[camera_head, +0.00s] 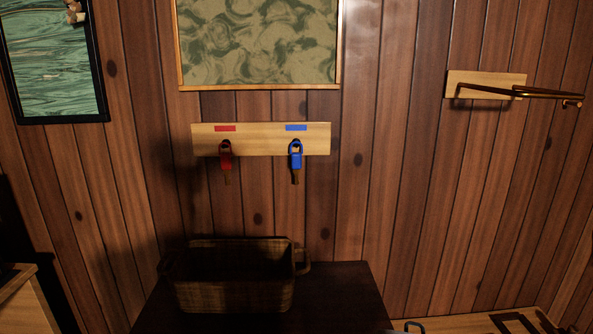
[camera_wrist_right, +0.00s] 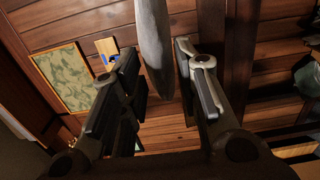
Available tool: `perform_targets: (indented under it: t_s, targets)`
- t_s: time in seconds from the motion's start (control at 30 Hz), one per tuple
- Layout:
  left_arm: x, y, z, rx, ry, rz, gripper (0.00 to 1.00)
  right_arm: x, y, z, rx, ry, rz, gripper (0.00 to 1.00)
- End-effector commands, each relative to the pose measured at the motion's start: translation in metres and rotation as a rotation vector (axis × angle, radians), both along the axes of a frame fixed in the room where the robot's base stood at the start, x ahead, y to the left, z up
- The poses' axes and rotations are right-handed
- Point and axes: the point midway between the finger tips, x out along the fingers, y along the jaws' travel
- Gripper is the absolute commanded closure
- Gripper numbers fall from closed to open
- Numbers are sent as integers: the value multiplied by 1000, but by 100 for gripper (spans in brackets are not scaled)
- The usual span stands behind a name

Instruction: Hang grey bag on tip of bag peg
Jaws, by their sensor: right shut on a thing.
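The bag peg (camera_head: 540,94) is a thin brass-coloured rod on a pale wooden board (camera_head: 490,82), high on the wall at the right in the head view. Its tip (camera_head: 573,103) points to the right and is bare. In the right wrist view, a smooth grey strip (camera_wrist_right: 154,45), seemingly part of the grey bag, runs down between the fingers of my right gripper (camera_wrist_right: 157,58). The gripper is shut on it. The rest of the bag is not clearly seen. Neither gripper can be made out in the head view.
A wicker basket (camera_head: 235,295) stands on a dark table (camera_head: 345,300) below. Pictures hang above. The wall between rack and peg is clear. Dark items (camera_head: 522,322) at bottom right are unclear.

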Motion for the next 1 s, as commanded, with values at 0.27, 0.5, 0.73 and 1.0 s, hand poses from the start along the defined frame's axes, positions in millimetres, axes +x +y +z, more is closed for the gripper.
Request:
perform_targets:
  t_s: [0.27,0.5,0.73,1.0]
  targets:
    - [0,0,0,0,-1,0,60,-1,-1,2,-3,-1,-9,95]
    - [0,0,0,0,-1,0,60,10,2,-11,-3,-2,74,95]
    - [0,0,0,0,-1,1,60,42,-9,-33,-1,3,247,95]
    - [0,-1,0,-1,-1,1,60,90,-55,-33,-7,11,383,95]
